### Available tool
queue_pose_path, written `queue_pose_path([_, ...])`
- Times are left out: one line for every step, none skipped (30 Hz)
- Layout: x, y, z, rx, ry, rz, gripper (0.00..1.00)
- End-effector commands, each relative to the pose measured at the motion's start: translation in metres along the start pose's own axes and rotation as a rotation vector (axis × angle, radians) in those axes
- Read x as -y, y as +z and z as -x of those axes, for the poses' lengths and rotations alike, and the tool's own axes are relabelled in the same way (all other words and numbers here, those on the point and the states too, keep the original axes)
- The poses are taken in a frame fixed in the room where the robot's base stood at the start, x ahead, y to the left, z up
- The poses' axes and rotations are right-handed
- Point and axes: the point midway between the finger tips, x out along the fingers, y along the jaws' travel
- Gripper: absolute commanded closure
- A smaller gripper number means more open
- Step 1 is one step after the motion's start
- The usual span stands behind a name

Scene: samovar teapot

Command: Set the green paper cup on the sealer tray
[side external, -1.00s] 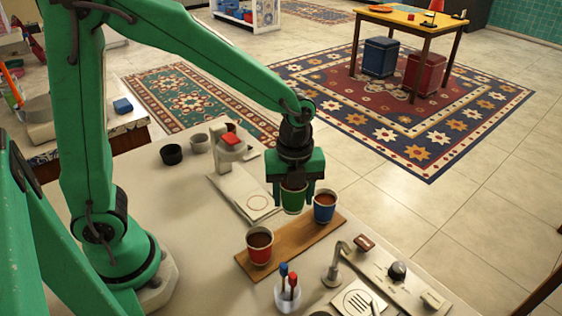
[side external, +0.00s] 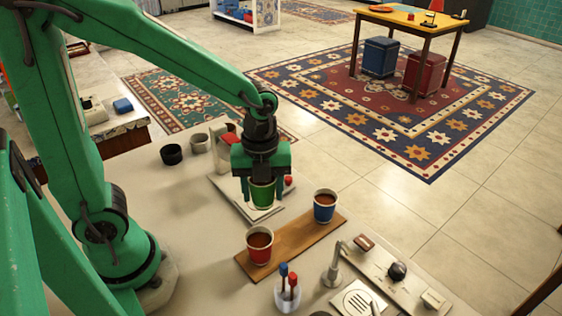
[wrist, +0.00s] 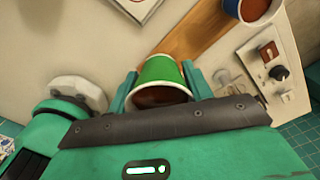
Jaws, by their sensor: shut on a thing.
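The green paper cup (side external: 262,196) is upright between the fingers of my gripper (side external: 262,188), which is shut on it. In the wrist view the cup (wrist: 160,70) has a white rim and something dark brown inside, with a finger on each side. The sealer's pale flat tray (side external: 250,214) is partly hidden behind the cup and gripper in the side view. The cup lines up with the tray there, but I cannot tell its height above it. A corner of the tray (wrist: 138,10) shows at the top of the wrist view.
A wooden board (side external: 288,248) holds a red cup (side external: 259,250) and a blue cup (side external: 325,210), to the right of the tray. A clear holder (side external: 287,297) with pens stands in front.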

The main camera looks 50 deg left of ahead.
Motion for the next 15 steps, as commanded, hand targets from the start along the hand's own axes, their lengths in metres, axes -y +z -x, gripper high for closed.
queue_pose_path([-0.001,0.005,-0.003,-0.001,0.002,0.004,0.59])
queue_pose_path([-0.002,0.009,-0.005,-0.001,0.001,0.004,0.59])
queue_pose_path([-0.003,0.013,-0.008,-0.001,0.002,0.005,0.59])
queue_pose_path([-0.004,0.017,-0.011,-0.001,0.003,0.005,0.59])
queue_pose_path([-0.004,0.021,-0.013,-0.001,0.003,0.006,0.59])
queue_pose_path([-0.004,0.027,-0.017,-0.001,0.002,0.006,0.59])
queue_pose_path([-0.005,0.032,-0.019,-0.001,0.003,0.006,0.59])
queue_pose_path([-0.006,0.036,-0.022,-0.001,0.003,0.006,0.59])
queue_pose_path([-0.007,0.042,-0.025,-0.001,0.002,0.006,0.59])
queue_pose_path([-0.007,0.047,-0.029,-0.001,0.002,0.006,0.59])
queue_pose_path([-0.008,0.051,-0.031,-0.001,0.002,0.006,0.59])
queue_pose_path([-0.009,0.057,-0.035,-0.001,0.002,0.006,0.59])
queue_pose_path([-0.010,0.062,-0.038,-0.001,0.002,0.006,0.59])
queue_pose_path([-0.011,0.067,-0.041,-0.001,0.002,0.006,0.59])
queue_pose_path([-0.011,0.073,-0.045,-0.002,0.003,0.006,0.59])
